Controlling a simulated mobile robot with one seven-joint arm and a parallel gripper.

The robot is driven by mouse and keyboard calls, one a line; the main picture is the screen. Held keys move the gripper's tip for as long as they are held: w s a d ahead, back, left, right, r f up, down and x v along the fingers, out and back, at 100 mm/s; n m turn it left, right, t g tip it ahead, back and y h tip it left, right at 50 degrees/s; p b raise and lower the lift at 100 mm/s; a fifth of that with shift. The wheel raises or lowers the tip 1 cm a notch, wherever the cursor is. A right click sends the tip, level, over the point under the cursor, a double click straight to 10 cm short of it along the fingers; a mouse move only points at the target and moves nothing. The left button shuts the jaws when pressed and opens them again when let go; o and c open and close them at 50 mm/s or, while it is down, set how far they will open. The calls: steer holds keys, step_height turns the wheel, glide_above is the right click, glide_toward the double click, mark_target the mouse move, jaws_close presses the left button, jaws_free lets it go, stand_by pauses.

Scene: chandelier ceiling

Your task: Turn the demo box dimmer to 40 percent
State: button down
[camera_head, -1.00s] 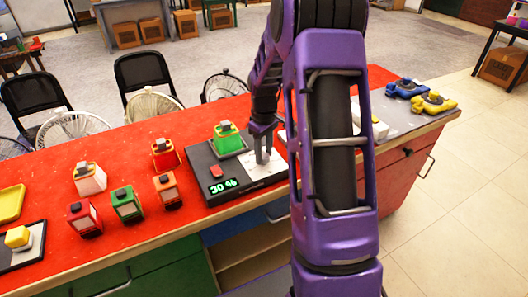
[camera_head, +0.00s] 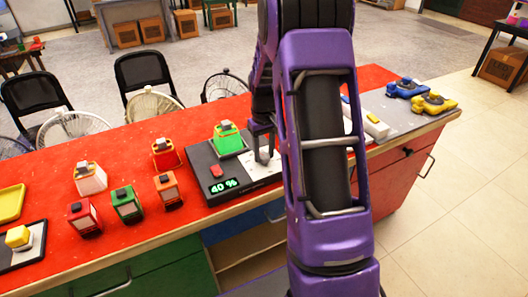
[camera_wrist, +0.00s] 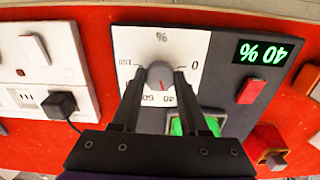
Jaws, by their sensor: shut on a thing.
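The demo box (camera_head: 203,181) is a dark panel on the red counter. Its green display (camera_head: 224,186) reads 40 %, and the same display (camera_wrist: 266,52) appears upside down in the wrist view. A red line on the knob points toward the 40 mark. My gripper (camera_wrist: 158,80) is shut on the knob, one finger on each side. In the head view my gripper (camera_head: 263,145) stands over the white plate, and the knob is mostly hidden.
A green lantern-like lamp (camera_head: 228,138) stands on the box beside a red switch (camera_head: 217,171). Several similar small lamps stand to the left. A white socket panel (camera_wrist: 42,65) with a plugged black plug (camera_wrist: 62,103) lies beside the box.

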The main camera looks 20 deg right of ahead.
mark_target(264, 155)
steer(key=shift+c, duration=2.1)
jaws_free()
step_height(264, 155, up, 18)
steer(key=p, duration=0.1)
steer(key=shift+f+p, duration=0.25)
steer(key=shift+p, duration=0.05)
steer(key=shift+w, duration=0.1)
